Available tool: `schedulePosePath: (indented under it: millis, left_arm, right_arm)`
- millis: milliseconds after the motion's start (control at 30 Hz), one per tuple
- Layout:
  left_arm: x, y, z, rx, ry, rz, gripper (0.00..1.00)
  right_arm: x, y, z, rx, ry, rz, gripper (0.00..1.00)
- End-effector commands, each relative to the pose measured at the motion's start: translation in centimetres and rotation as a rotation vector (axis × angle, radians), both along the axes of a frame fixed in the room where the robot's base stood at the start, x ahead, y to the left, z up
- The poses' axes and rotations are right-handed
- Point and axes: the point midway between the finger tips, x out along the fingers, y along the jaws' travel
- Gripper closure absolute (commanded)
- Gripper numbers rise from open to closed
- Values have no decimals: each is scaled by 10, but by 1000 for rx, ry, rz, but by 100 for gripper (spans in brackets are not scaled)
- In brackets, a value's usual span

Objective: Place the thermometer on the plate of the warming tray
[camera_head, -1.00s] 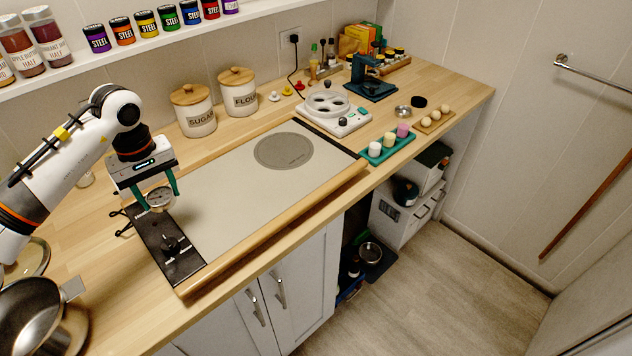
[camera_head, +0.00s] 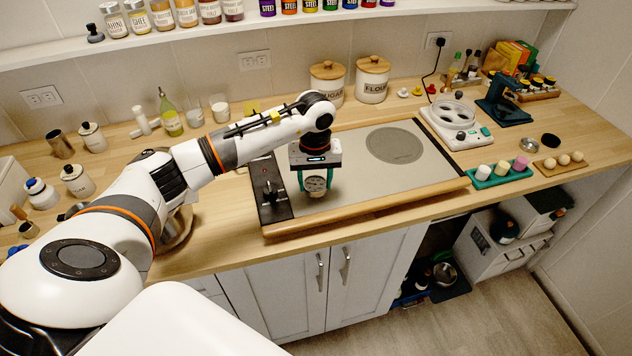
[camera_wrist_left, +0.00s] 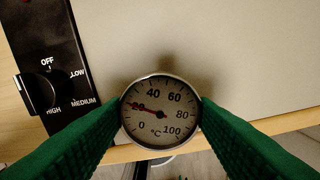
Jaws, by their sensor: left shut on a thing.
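The thermometer (camera_head: 316,184) is a round white dial with a metal rim. My left gripper (camera_head: 317,177) is shut on it, with green fingers on both sides; the dial (camera_wrist_left: 160,112) faces the left wrist camera, needle near 20. The warming tray has a pale flat plate (camera_head: 370,178) with a grey circle (camera_head: 395,145) toward its far right. Its black control panel (camera_head: 275,212) with a knob (camera_wrist_left: 38,93) is at the left end. The thermometer is over the plate's front left part, near the panel; its exact height is unclear. My right gripper is not in view.
A wooden border (camera_head: 370,210) runs along the tray's front. Sugar (camera_head: 327,84) and flour (camera_head: 372,80) canisters stand behind it. A white appliance (camera_head: 455,125) and a teal holder with cups (camera_head: 498,172) are to the right. The plate's middle and right are clear.

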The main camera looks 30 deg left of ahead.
Motion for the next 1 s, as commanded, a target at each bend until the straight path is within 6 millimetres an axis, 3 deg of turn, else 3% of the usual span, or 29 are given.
schedulePosePath:
  millis: [133,533,567,667,1000]
  left_arm:
    - [-1,0,-19,0,4,0,72]
    - [0,0,-26,1,-1,0,72]
    - [0,0,-25,0,0,0,44]
    - [0,0,-24,0,0,0,28]
    - [0,0,-22,1,1,0,27]
  right_arm:
    - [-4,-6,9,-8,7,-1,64]
    - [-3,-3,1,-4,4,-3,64]
    - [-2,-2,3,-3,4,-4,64]
    - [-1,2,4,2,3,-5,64]
    - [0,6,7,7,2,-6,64]
